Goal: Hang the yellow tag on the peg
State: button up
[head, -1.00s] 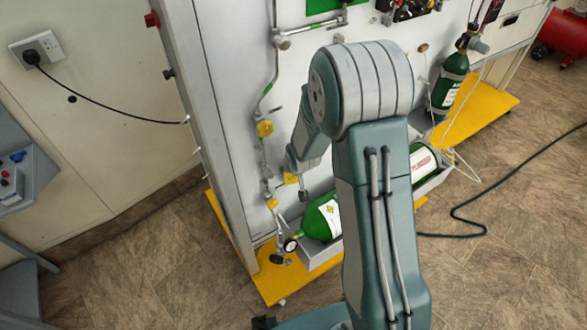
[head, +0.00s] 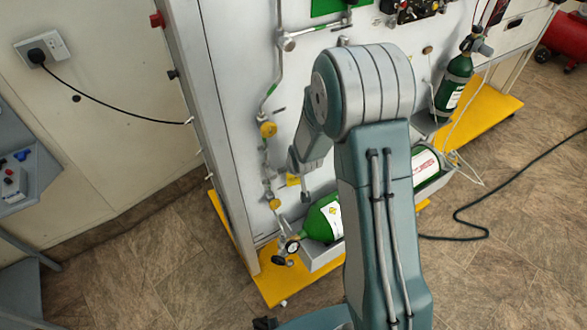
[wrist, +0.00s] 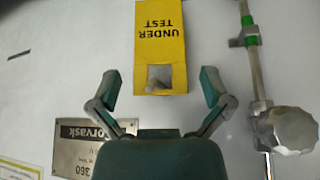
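The yellow tag (wrist: 160,50) with black "UNDER TEST" lettering shows upside down in the wrist view, flat against the pale panel. A grey shape shows in the square hole at its lower end, perhaps the peg (wrist: 160,77), but I cannot tell for sure. My gripper (wrist: 160,84) is open, with one finger on each side of the tag's lower end and a gap on both sides. In the head view the tag (head: 292,180) is a small yellow patch beside my gripper (head: 306,192), whose fingers are hard to make out there.
A metal pipe with a round grey knob (wrist: 287,130) is right of my gripper in the wrist view. A nameplate (wrist: 88,146) is lower left. In the head view a green cylinder (head: 320,220) with a gauge (head: 292,247) lies below, on a yellow base (head: 278,288).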

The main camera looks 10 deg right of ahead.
jog(key=shift+r, duration=0.1)
jog(key=v, duration=0.7)
dwell(0.4)
jog(key=shift+s+r, duration=0.1)
jog(key=s+d+r+m+h, duration=0.1)
jog(key=s+d+r, duration=0.1)
jog(key=s+r, duration=1.6)
jog(key=s+a+r, duration=0.1)
jog(key=s+r, duration=0.3)
jog(key=s, duration=0.3)
jog(key=shift+a+r+g+y, duration=0.25)
jog(key=shift+a+g+y, duration=0.05)
jog(key=shift+a+y, duration=0.1)
dwell(1.6)
